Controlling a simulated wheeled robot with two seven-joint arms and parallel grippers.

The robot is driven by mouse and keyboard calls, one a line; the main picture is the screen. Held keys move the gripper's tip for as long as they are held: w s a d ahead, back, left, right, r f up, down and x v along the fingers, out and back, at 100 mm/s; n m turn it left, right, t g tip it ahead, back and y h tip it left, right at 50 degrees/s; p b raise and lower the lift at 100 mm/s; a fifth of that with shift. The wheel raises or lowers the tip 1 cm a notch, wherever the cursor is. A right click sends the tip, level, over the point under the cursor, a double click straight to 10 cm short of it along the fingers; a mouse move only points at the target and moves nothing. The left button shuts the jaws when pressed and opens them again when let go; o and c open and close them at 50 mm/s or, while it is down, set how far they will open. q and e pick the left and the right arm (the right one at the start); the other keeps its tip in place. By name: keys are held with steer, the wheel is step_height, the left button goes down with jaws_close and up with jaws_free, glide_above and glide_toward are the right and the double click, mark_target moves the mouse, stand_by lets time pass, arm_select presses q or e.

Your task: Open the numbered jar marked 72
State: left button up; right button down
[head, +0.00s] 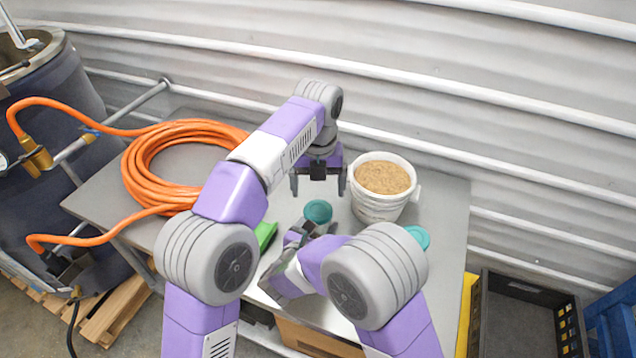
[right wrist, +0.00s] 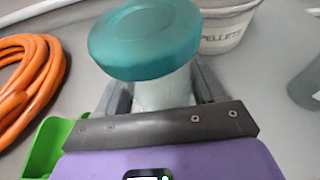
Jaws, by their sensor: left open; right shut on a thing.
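A jar with a teal lid (head: 318,211) stands on the grey table, and its lid is on. In the right wrist view the jar's pale body (right wrist: 165,92) sits between the fingers of my right gripper (right wrist: 160,100), which is shut on it below the lid. No number shows on it. My left gripper (head: 318,182) is open and empty, fingers down, behind and above this jar. A second teal lid (head: 418,236) shows at the right, beyond my right arm. What is under it is mostly hidden, so I cannot read a number there either.
A white bucket (head: 378,208) of brown pellets stands behind the jar, close to my left gripper's right side. A coiled orange hose (head: 150,170) covers the table's left part. A green object (head: 265,236) lies left of the jar. A dark crate (head: 515,320) stands right of the table.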

mark_target(318, 209)
arm_select(q)
step_height(318, 209, down, 8)
steer(key=shift+r, duration=0.25)
steer(key=shift+c, duration=0.2)
